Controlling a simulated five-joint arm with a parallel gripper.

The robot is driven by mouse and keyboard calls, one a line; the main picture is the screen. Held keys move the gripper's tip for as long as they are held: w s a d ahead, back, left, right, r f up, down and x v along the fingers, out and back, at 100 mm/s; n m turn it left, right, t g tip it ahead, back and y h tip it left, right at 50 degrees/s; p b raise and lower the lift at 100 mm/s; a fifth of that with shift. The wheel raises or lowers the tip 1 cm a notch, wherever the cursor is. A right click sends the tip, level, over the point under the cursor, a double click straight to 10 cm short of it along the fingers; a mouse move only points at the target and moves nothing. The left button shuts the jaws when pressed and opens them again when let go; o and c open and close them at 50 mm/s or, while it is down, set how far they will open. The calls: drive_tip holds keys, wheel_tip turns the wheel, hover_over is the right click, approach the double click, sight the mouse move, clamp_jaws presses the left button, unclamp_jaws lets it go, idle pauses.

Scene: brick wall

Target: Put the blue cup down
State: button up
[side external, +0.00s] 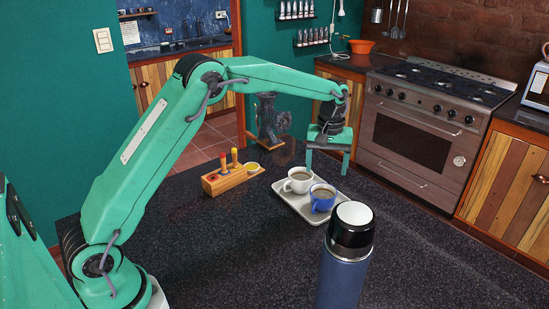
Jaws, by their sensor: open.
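The blue cup (322,198) stands upright on a light grey tray (287,204) on the dark speckled counter, with brown liquid inside. A white cup (298,181) of brown liquid stands beside it on the same tray, to its left and a little behind. My gripper (327,172) is open, fingers pointing down, above and behind the cups. It appears apart from the blue cup, with nothing visible between its fingers. I cannot tell its exact height over the tray.
A blue flask (345,262) with a black and silver lid stands in front of the tray, close to the blue cup. A wooden holder (233,179) with small items sits left of the tray. A dark grinder-like object (268,120) stands behind. The counter's front left is clear.

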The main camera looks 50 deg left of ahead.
drive_tip(key=s+r+m+t, duration=0.3)
drive_tip(key=s+r+m, duration=0.1)
drive_tip(key=s+r, duration=1.05)
drive_tip(key=s+f+m+t, duration=0.1)
drive_tip(key=s+m, duration=0.1)
drive_tip(key=s, duration=0.8)
drive_tip(key=s+a+f+m+t, duration=0.1)
drive_tip(key=s+f+m, duration=0.1)
drive_tip(key=s, duration=0.8)
drive_tip(key=shift+t, duration=0.3)
